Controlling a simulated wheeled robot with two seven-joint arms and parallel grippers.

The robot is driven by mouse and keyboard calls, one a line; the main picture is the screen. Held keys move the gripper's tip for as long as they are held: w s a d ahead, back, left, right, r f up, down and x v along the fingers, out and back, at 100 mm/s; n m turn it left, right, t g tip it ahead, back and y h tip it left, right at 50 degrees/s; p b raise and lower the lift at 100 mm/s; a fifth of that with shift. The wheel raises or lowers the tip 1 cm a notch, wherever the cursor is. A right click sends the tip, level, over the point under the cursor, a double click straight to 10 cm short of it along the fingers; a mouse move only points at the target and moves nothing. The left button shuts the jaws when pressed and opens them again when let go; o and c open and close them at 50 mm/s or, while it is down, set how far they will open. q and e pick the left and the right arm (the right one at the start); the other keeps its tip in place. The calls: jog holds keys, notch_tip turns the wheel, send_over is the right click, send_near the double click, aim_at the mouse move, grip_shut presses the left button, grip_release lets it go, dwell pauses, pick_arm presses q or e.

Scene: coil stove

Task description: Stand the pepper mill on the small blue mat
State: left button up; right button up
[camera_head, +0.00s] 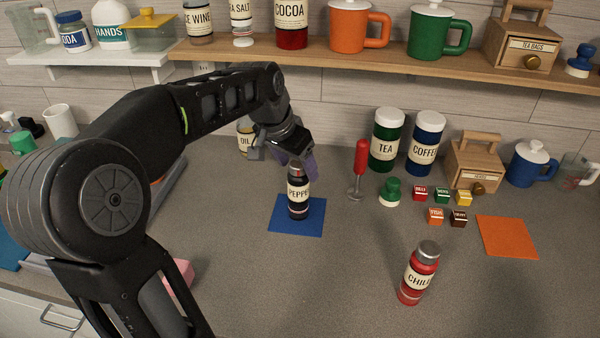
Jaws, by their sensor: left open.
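The pepper mill (298,199), dark with a cream PEPPER label, stands upright on the small blue mat (310,228). My left gripper (303,165) is open at the top of the mill, with its fingers close around or beside the mill's top. I cannot tell whether a finger touches it. The arm reaches in from the left and over the counter. My right gripper is not in view.
A red chilli bottle (418,274) stands at the front right. An orange mat (507,237) lies at the right. TEA (387,140) and COFFEE (425,143) canisters, small colored boxes and a red-handled tool (360,165) stand behind. The counter in front of the blue mat is clear.

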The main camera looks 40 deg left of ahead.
pick_arm(q)
jog(key=v, duration=0.8)
